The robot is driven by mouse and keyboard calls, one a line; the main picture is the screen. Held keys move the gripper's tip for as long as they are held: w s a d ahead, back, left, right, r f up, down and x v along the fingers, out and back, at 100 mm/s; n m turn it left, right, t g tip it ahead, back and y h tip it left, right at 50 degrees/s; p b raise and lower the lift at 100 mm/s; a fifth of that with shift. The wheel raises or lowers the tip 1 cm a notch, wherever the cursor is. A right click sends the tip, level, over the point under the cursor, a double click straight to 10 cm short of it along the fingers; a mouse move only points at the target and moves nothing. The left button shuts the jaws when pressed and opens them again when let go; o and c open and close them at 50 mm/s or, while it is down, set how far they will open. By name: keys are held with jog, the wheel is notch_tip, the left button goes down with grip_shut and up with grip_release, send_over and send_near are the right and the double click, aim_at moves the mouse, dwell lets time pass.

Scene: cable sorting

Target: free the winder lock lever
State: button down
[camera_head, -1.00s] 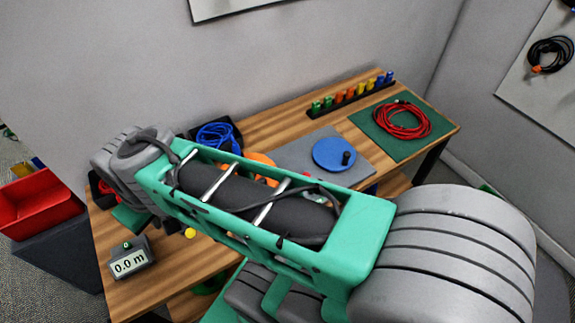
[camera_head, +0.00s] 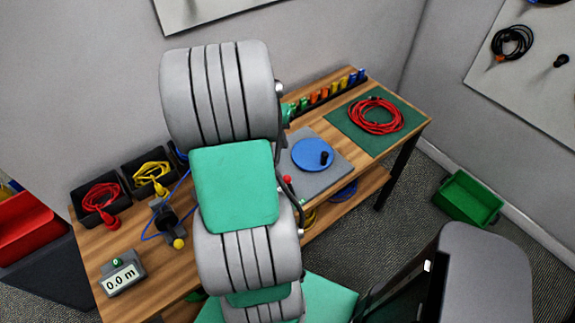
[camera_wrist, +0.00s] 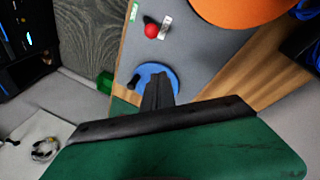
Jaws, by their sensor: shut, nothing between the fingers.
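The winder's blue disc (camera_head: 312,154) with a black crank knob sits on a grey plate (camera_head: 335,167). A red ball (camera_head: 287,179), apparently the lock lever's knob, shows at the plate's near left, beside my arm. In the wrist view the red ball (camera_wrist: 151,30) stands on the grey plate next to a small white label, and the blue disc (camera_wrist: 150,72) lies below it. My gripper (camera_wrist: 158,88) is shut and empty, overlapping the disc in that view and apart from the ball. In the head view my arm hides the gripper. The lever's setting cannot be told.
An orange disc (camera_wrist: 240,8) lies near the ball. Red cable (camera_head: 376,115) is on a green mat (camera_head: 343,124). Bins with red (camera_head: 99,197) and yellow cable (camera_head: 150,175), a blue cable by a small post, and a length display (camera_head: 122,279) are at left. Clips line the back edge.

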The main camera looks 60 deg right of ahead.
aim_at(290, 187)
jog(key=shift+f, duration=0.1)
jog(key=p+x, duration=0.1)
jog(key=x, duration=0.8)
jog(key=shift+s+f, duration=0.1)
jog(key=a+p, duration=0.1)
jog(key=a, duration=0.2)
jog(key=shift+s+a+p, duration=0.1)
jog(key=shift+s+p, duration=0.1)
jog(key=shift+p, duration=0.1)
jog(key=shift+a, duration=0.25)
jog(key=shift+s, duration=0.15)
